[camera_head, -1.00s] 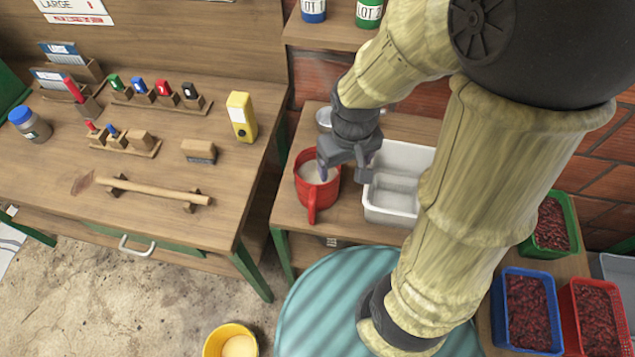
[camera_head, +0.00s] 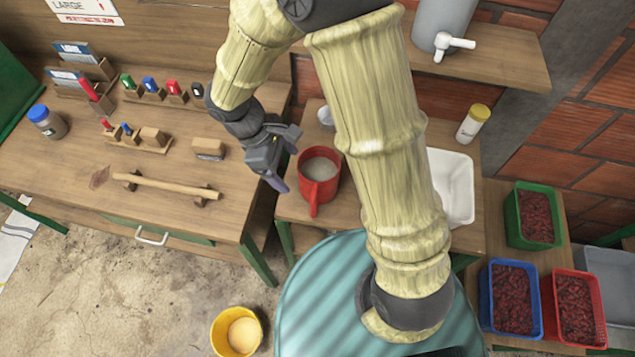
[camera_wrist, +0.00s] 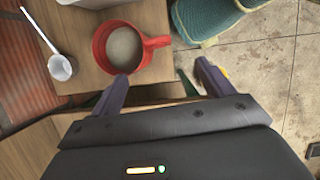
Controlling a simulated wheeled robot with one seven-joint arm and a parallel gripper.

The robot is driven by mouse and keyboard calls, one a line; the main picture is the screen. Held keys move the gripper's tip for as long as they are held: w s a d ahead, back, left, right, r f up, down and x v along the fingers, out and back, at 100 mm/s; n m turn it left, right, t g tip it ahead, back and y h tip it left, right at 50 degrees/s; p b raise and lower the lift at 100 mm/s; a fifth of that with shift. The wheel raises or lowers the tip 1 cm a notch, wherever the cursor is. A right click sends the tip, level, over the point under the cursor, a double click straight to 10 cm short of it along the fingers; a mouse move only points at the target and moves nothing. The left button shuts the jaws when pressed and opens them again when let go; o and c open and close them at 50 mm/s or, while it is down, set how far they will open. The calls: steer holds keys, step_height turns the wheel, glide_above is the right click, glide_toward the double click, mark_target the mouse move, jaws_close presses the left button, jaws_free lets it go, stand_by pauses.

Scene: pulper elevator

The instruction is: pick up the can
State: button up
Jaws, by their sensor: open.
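A red can (camera_head: 331,188) with a side handle and pale contents stands upright on the small wooden table, left of my arm. In the wrist view the red can (camera_wrist: 101,47) is at the upper middle, its handle (camera_wrist: 158,42) pointing right. My gripper (camera_head: 287,158) is open and empty, just left of the can in the head view. In the wrist view my gripper (camera_wrist: 160,72) has its fingers spread, with the can beyond the left finger and the handle beyond the gap. No contact with the can is visible.
A white tray (camera_head: 462,190) stands right of the can, partly behind my arm. A metal ladle (camera_wrist: 60,68) lies near the can. A yellow-capped bottle (camera_head: 473,124) stands farther right. The left workbench (camera_head: 75,205) holds stamps and a wooden rod. A yellow bucket (camera_head: 222,330) stands on the floor.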

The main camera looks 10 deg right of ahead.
mark_target(314, 197)
steer(key=x, duration=1.1)
steer(key=shift+d, duration=0.15)
steer(key=shift+w+p+x, duration=0.15)
steer(key=shift+p+x, duration=0.2)
steer(key=shift+x, duration=0.9)
steer(key=shift+w+p+x, duration=0.1)
steer(key=shift+p+x, duration=0.25)
steer(key=shift+x, duration=0.95)
steer(key=shift+c, duration=0.2)
steer(key=shift+w, duration=0.1)
steer(key=c, duration=1.4)
jaws_close()
